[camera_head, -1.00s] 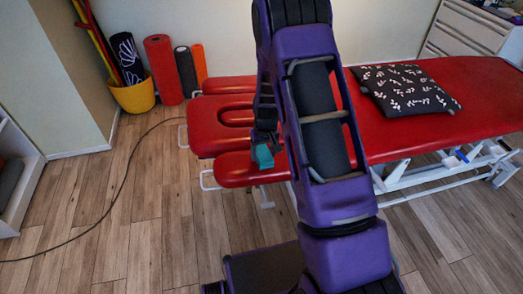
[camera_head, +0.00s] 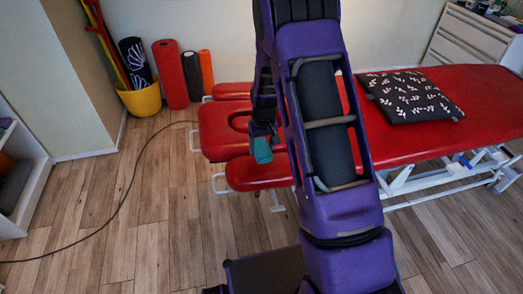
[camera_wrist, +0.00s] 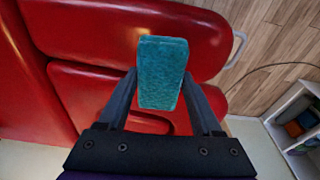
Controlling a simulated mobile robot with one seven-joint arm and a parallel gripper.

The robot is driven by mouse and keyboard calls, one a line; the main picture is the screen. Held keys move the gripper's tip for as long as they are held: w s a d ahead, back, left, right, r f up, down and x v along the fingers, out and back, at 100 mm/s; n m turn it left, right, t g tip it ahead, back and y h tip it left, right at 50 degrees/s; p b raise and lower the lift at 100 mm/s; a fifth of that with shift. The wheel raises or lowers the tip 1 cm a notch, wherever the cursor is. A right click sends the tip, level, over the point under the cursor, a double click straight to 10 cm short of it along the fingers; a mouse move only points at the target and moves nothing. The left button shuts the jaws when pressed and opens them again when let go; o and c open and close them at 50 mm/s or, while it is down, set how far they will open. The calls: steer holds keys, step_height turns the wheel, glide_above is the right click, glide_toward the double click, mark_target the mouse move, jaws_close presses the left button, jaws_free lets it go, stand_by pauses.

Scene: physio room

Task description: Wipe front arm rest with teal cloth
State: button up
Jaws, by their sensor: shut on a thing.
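My gripper (camera_wrist: 162,100) is shut on the teal cloth (camera_wrist: 162,70), a folded block between the two fingers in the wrist view. The cloth also shows in the head view (camera_head: 262,150), beside my purple arm. The front arm rest (camera_head: 258,174) is the red padded piece at the near left end of the red treatment table. It lies just below the cloth in the head view. In the wrist view the cloth overlaps the red arm rest (camera_wrist: 115,28); I cannot tell whether they touch. My arm hides part of the table behind it.
A black patterned pillow (camera_head: 412,96) lies on the table (camera_head: 480,90). A yellow bucket (camera_head: 140,100) and rolled mats (camera_head: 171,72) stand by the back wall. A dark cable (camera_head: 118,205) runs over the wooden floor. The floor left of the table is otherwise clear.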

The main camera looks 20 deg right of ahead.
steer(key=shift+r, duration=1)
